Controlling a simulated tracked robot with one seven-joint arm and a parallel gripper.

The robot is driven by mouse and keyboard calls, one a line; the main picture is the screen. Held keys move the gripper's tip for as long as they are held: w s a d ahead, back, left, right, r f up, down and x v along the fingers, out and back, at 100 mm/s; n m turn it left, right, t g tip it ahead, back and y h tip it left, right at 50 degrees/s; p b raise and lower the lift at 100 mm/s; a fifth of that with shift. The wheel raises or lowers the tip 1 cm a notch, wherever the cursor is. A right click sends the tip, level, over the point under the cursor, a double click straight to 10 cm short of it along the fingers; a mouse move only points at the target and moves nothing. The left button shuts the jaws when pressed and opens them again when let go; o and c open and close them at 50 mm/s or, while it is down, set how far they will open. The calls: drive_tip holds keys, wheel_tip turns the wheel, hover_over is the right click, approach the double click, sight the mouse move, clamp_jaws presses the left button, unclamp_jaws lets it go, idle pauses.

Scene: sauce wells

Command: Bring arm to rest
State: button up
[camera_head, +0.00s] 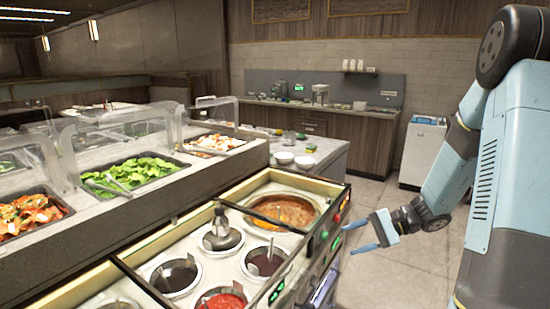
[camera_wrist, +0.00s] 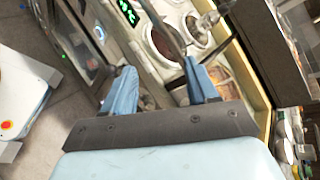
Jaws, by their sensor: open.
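My gripper (camera_head: 366,236) is open and empty in the head view, at the right end of the sauce counter, just off its control panel. In the wrist view its two blue fingers (camera_wrist: 163,92) stand apart with nothing between them. The sauce wells lie left of it: a dark sauce well (camera_head: 176,276), a red sauce well (camera_head: 222,299), another dark well (camera_head: 266,262) and a large orange-brown pot (camera_head: 284,211). A ladle or bottle with a dark top (camera_head: 221,230) stands in one well. The wells also show in the wrist view (camera_wrist: 167,40), beyond the fingers.
The counter's front panel (camera_head: 335,240) with knobs and green displays is close to my gripper. Salad trays (camera_head: 135,172) behind glass guards stand at the left. A white cabinet (camera_head: 422,152) stands behind my arm. The tiled floor (camera_head: 400,275) between counter and my body is clear.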

drive_tip(key=s+d+r+n+t+h, duration=0.1)
drive_tip(key=s+r+n+t+h, duration=0.4)
drive_tip(key=s+r, duration=1.4)
drive_tip(key=shift+s+d+r+n+h, duration=0.15)
drive_tip(key=shift+s+r+n+h, duration=0.25)
drive_tip(key=shift+r+n+h, duration=2.4)
wheel_tip(320, 180, down, 4)
drive_tip(key=shift+r+m+h, duration=0.25)
drive_tip(key=shift+m+h, duration=0.55)
drive_tip(key=shift+h, duration=0.4)
